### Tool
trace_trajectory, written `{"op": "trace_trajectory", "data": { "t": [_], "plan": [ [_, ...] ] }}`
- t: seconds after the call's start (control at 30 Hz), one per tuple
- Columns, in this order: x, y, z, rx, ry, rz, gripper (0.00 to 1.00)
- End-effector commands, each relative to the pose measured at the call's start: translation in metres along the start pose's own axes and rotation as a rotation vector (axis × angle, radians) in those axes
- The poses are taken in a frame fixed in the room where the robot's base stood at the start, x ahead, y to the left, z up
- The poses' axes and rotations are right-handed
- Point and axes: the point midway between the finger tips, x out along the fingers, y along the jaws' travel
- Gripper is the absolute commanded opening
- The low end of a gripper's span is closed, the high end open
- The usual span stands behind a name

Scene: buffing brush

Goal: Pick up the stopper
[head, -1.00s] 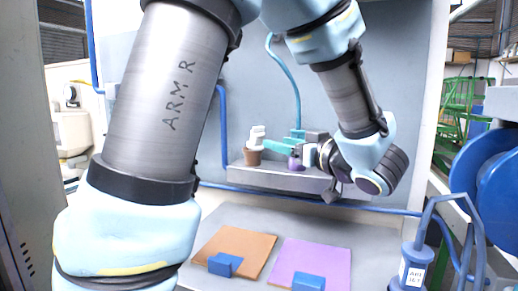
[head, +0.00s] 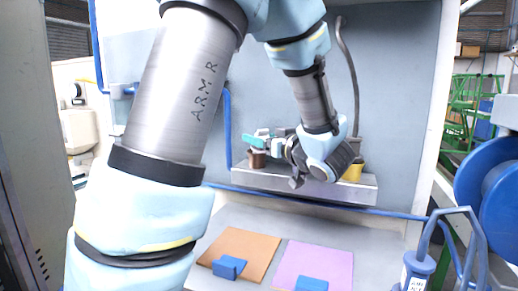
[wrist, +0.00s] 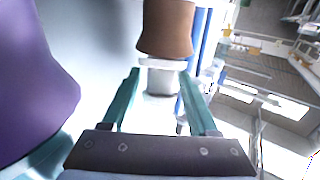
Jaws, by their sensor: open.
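The white stopper (wrist: 165,80) sits at the mouth of a brown pot (wrist: 166,28) in the wrist view, where the pot appears at the top. My gripper (wrist: 159,74) is open, with its two teal fingers on either side of the stopper. A gap seems to show beside each finger; contact is not clear. In the head view the brown pot (head: 257,160) stands on the grey shelf, and my gripper (head: 256,138) is just above it. The stopper is mostly hidden behind my fingers there.
A large purple object (wrist: 35,85) is close at the left of the wrist view. A yellow object (head: 353,172) stands on the shelf (head: 300,184) right of my wrist. Orange (head: 240,252) and purple (head: 318,262) boards with blue blocks lie on the counter below.

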Motion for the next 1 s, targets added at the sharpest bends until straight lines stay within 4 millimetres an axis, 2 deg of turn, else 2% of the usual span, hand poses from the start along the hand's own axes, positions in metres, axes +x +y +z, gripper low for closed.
{"op": "trace_trajectory", "data": {
  "t": [0.27, 0.77, 0.8, 1.0],
  "plan": [
    [0.0030, 0.0001, 0.0002, -0.001, 0.001, 0.001, 0.59],
    [0.0028, 0.0001, -0.0001, -0.001, 0.001, 0.001, 0.03],
    [0.0028, 0.0001, -0.0001, -0.001, 0.001, 0.001, 0.00],
    [0.0028, 0.0001, -0.0002, -0.001, 0.001, 0.001, 0.00]
  ]
}}
